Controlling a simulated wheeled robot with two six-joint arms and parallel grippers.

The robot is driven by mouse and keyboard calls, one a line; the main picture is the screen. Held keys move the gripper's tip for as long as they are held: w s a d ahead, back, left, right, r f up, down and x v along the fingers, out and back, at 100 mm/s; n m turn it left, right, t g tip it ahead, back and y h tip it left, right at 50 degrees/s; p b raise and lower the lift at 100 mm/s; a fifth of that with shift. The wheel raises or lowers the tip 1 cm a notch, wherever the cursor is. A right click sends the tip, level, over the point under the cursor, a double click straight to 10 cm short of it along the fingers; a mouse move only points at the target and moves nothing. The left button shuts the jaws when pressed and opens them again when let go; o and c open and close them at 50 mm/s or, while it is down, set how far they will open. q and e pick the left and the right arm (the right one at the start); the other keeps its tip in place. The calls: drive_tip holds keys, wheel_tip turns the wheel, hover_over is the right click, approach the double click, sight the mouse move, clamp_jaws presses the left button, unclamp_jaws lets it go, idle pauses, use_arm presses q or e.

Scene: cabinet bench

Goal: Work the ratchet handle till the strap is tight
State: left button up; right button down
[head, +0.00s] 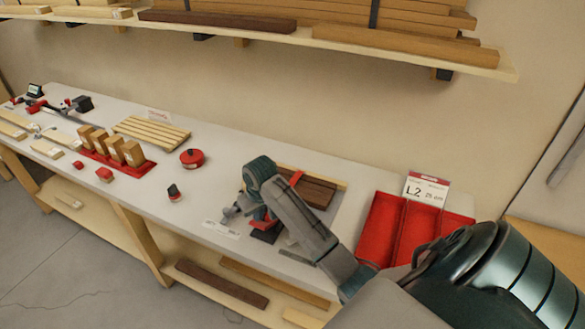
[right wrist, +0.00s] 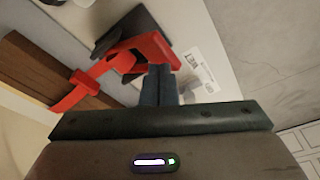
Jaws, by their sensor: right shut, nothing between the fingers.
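The ratchet has a red handle (head: 262,223), which also shows in the right wrist view (right wrist: 153,46), on a dark base (head: 266,236). A red strap (head: 296,178) runs from it over dark brown boards (head: 316,192); the strap also shows in the right wrist view (right wrist: 72,97). My right gripper (head: 232,212) is low over the bench beside the ratchet. Its fingers (right wrist: 160,72) are shut and empty, their tips close by the red handle; whether they touch it I cannot tell. My right arm partly hides the ratchet in the head view. My left gripper is not in view.
A red divided tray (head: 383,222) with an L2 sign (head: 426,190) stands right of the boards. A white label (head: 221,229) lies at the bench's front edge. A red round reel (head: 192,158) and a small dark item (head: 174,192) are further left. A loaded shelf (head: 330,36) hangs above.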

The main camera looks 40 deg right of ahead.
sight(258, 223)
idle(0.4)
drive_tip(key=shift+s+a+f+b, duration=0.1)
drive_tip(key=shift+a+f+b, duration=0.1)
drive_tip(key=shift+f, duration=0.95)
drive_tip(key=shift+s+a+f+b, duration=0.1)
drive_tip(key=shift+f+b, duration=0.1)
drive_tip(key=shift+f, duration=1)
drive_tip(key=shift+s+a+f+b, duration=0.1)
drive_tip(key=shift+a+f+b, duration=0.1)
drive_tip(key=shift+f, duration=0.95)
drive_tip(key=shift+w+d+r+p, duration=0.15)
drive_tip(key=shift+r+p, duration=0.25)
drive_tip(key=shift+r, duration=0.3)
drive_tip(key=shift+w+d+r+p, duration=0.1)
drive_tip(key=shift+r+p, duration=0.3)
drive_tip(key=shift+r, duration=0.65)
drive_tip(key=shift+w+d+r, duration=0.1)
drive_tip(key=shift+d+r, duration=0.05)
drive_tip(key=shift+r, duration=0.75)
drive_tip(key=shift+d+r, duration=0.1)
drive_tip(key=shift+r, duration=0.8)
drive_tip(key=shift+f, duration=0.1)
